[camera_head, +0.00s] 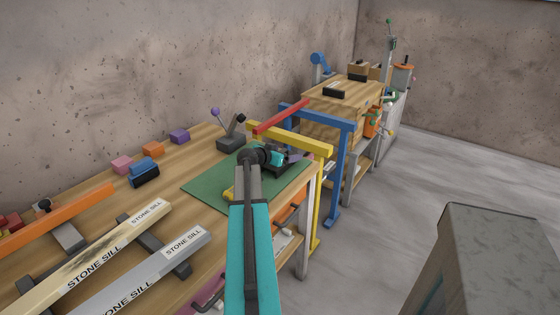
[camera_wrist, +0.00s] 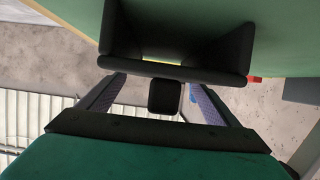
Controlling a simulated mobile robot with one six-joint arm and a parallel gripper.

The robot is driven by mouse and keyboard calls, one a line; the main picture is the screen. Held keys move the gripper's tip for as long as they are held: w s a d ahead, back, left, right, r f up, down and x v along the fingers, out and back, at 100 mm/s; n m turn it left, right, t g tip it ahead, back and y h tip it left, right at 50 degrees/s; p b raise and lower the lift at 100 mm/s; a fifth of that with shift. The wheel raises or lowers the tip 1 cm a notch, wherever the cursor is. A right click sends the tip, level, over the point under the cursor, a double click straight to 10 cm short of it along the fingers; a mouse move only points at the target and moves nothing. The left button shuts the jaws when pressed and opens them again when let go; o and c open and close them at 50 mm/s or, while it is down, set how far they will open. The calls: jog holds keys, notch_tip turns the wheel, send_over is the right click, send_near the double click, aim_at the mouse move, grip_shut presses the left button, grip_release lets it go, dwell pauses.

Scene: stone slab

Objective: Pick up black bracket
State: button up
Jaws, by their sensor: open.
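The black bracket (camera_wrist: 180,70) fills the upper middle of the wrist view, with a wide edge and two side walls against the green mat (camera_head: 205,186). A small black block (camera_wrist: 165,97), apparently part of it, projects between my fingers. My gripper (camera_wrist: 153,98) is open, one finger on either side of this block, with visible gaps. In the head view my gripper (camera_head: 293,156) is low over the right end of the mat. There the bracket is largely hidden among my dark wrist and fingers. I cannot tell whether the fingers touch it.
Blue (camera_head: 344,170) and yellow (camera_head: 320,180) frames stand at the table's right edge, close to my gripper. A red bar (camera_head: 282,117) lies behind. A dark stand with a lever (camera_head: 231,143) is behind the mat. Stone sill bars (camera_head: 150,270) lie at front left.

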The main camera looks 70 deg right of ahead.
aim_at(285, 149)
jog(key=c, duration=1.1)
jog(key=shift+c, duration=0.2)
jog(key=shift+r, duration=0.1)
jog(key=shift+r+b, duration=0.5)
jog(key=shift+r, duration=1.2)
jog(key=s+a+b, duration=0.1)
jog(key=s+a, duration=0.1)
jog(key=a, duration=0.2)
jog(key=s+a+b, duration=0.1)
jog(key=s+a, duration=0.2)
jog(key=a, duration=0.1)
jog(key=s+a+r+b, duration=0.1)
jog(key=s+a+b, duration=0.1)
jog(key=s+a, duration=0.1)
jog(key=shift+s+a, duration=0.1)
jog(key=shift+a, duration=0.35)
jog(key=shift+s+a+r+b, duration=0.15)
jog(key=shift+s+a+b, duration=0.35)
jog(key=shift+b, duration=0.55)
jog(key=shift+a, duration=0.15)
